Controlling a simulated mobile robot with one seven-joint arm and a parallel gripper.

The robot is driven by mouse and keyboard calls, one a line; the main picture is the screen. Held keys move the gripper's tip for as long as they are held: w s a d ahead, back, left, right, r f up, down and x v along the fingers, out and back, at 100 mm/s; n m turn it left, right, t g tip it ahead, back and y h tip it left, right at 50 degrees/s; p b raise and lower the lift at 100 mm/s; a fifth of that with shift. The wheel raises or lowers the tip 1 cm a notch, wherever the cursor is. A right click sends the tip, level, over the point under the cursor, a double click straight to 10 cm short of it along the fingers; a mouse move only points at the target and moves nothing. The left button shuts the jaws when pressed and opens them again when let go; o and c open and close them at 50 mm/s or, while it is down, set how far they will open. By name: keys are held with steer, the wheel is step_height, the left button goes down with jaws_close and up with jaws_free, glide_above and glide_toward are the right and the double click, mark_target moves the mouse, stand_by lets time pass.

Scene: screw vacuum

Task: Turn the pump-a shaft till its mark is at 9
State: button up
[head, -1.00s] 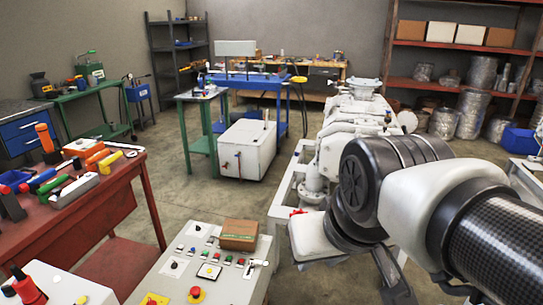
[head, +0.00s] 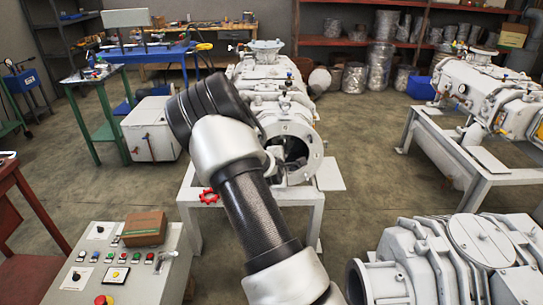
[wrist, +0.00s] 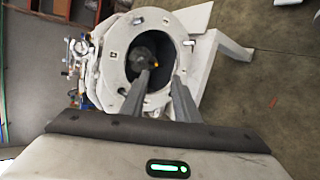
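The pump (head: 272,105) is a white cast body on a white frame, with a round open flange (head: 314,150) facing me. In the wrist view the flange (wrist: 119,76) rings a dark bore. A dark round shaft end (wrist: 143,54) sits inside it, with a small yellow mark (wrist: 155,64) at its lower right in that view. My gripper (wrist: 161,76) points at the bore with its two fingers apart and nothing between them. The left finger overlaps the area just below the shaft end. Whether it touches is unclear. In the head view my arm hides part of the flange.
A control panel (head: 125,262) with a cardboard box (head: 144,228) stands at lower left. More pump machinery stands at right (head: 490,90) and lower right (head: 440,262). The floor between is clear.

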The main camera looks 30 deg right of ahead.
steer(key=w+d+f+n+t, duration=0.1)
steer(key=d+f+n+t, duration=0.2)
steer(key=f+n+t, duration=0.85)
steer(key=w+d+f+n+g+b, duration=0.1)
steer(key=w+d+n+g+b, duration=0.1)
steer(key=w, duration=0.6)
steer(key=w+d+f+n+g+b, duration=0.1)
steer(key=w+d+n+g+b, duration=0.1)
steer(key=w+d+n, duration=0.3)
steer(key=shift+w+d+b, duration=0.25)
steer(key=shift+w+b, duration=0.1)
steer(key=shift+w, duration=1.1)
steer(key=shift+c, duration=0.3)
jaws_close()
